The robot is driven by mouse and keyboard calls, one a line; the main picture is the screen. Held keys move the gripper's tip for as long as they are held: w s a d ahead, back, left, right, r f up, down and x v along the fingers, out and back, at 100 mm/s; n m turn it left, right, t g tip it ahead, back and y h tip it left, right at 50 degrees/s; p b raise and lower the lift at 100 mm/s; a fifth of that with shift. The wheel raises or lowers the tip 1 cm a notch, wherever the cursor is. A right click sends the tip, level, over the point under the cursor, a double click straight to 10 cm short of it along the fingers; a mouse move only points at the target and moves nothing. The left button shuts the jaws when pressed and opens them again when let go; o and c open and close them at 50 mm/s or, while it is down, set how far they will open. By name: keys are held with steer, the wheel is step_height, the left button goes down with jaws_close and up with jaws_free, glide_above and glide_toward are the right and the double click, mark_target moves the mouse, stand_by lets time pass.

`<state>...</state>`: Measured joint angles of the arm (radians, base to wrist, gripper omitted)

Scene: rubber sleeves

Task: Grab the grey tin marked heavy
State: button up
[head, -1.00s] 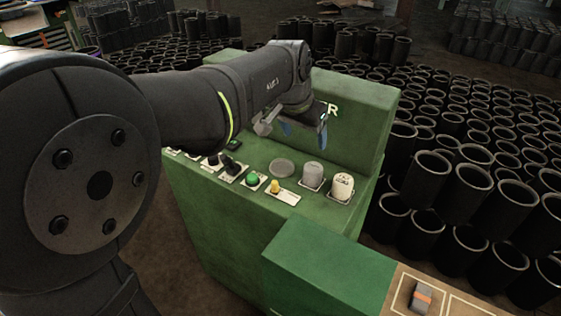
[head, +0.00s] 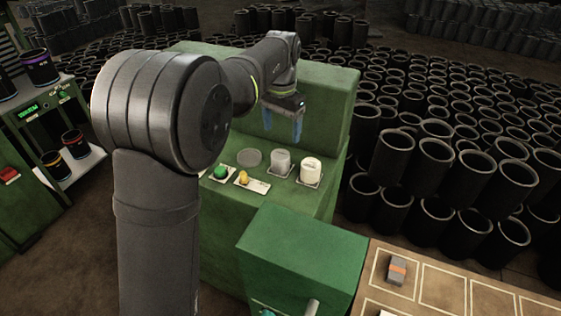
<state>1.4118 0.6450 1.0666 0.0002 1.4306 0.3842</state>
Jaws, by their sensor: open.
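A grey tin (head: 280,162) stands upright on a square plate on the green machine's ledge. No marking on it is legible at this size. A cream-white tin (head: 311,171) with a small dark mark stands just to its right. My gripper (head: 283,124) points down with its bluish fingers apart, above and slightly behind the grey tin as seen here. It is empty and appears clear of both tins.
A flat grey disc (head: 249,158), a green button (head: 221,172) and a yellow knob (head: 243,177) lie left of the tins. The green machine's raised back (head: 335,100) rises behind. A lower green box (head: 300,250) and a tan marked board (head: 440,275) are in front.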

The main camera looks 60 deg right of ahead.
mark_target(280, 154)
step_height(280, 154, down, 11)
steer(key=shift+w+a, duration=0.1)
stand_by(0.4)
steer(key=shift+c, duration=0.2)
steer(key=c, duration=1.1)
steer(key=shift+c, duration=0.2)
steer(key=shift+r, duration=0.2)
